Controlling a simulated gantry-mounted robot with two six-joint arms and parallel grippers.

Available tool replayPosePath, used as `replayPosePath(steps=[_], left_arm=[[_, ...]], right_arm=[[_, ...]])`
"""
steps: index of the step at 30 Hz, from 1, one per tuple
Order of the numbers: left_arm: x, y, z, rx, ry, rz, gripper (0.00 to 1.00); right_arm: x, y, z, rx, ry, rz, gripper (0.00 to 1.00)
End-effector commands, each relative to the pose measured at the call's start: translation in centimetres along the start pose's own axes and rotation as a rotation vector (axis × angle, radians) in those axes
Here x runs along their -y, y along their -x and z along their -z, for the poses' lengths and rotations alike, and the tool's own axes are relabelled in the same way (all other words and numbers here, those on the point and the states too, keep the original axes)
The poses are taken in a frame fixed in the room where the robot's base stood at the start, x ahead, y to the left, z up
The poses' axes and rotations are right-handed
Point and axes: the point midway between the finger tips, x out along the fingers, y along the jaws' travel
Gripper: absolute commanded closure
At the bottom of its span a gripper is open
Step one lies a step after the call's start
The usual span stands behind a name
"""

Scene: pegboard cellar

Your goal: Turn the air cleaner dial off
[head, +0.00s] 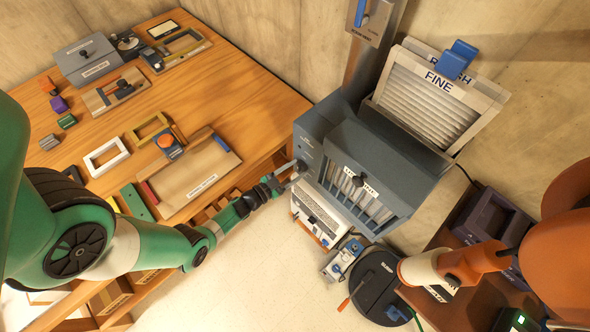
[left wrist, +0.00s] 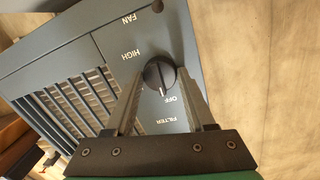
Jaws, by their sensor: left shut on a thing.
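The air cleaner (head: 352,150) is a dark blue-grey box with a slatted front. It also shows in the left wrist view (left wrist: 80,75). Its dial (left wrist: 159,74) is a round black knob with a pale line, on a panel marked FAN, HIGH, OFF and FILTER. The line's lower end points toward OFF, which is just below the knob. My left gripper (head: 288,171) reaches the panel's side of the box and hides the dial in the head view. In the left wrist view the left gripper (left wrist: 159,80) has its fingers on both sides of the dial, shut on it. The right gripper is not visible.
A FINE filter (head: 432,98) stands behind the cleaner. A wooden bench (head: 215,85) with frames and boxes is at the left. A round black disc (head: 375,287) and a small white-blue device (head: 343,262) are below. My orange right arm (head: 470,262) is at the right.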

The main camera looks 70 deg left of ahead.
Motion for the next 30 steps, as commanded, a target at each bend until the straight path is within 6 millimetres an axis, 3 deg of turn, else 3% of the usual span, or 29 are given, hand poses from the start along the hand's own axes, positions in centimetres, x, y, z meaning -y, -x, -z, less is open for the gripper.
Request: replayPosePath(steps=[20,21,25,30], left_arm=[[-0.04,0.03,-0.13,-0.003,0.067,-0.003,1.0],[-0.04,0.03,-0.12,-0.003,0.067,-0.004,0.38],[-0.04,0.03,-0.1,-0.004,0.067,-0.004,0.15],[-0.03,0.02,-0.07,-0.005,0.066,-0.003,0.15]], right_arm=[[0.0,0.0,0.0,0.0,0.0,0.0,0.5],[0.0,0.0,0.0,0.0,0.0,0.0,0.5],[0.0,0.0,0.0,0.0,0.0,0.0,0.5],[0.0,-0.01,0.01,0.0,0.0,0.0,0.5]])
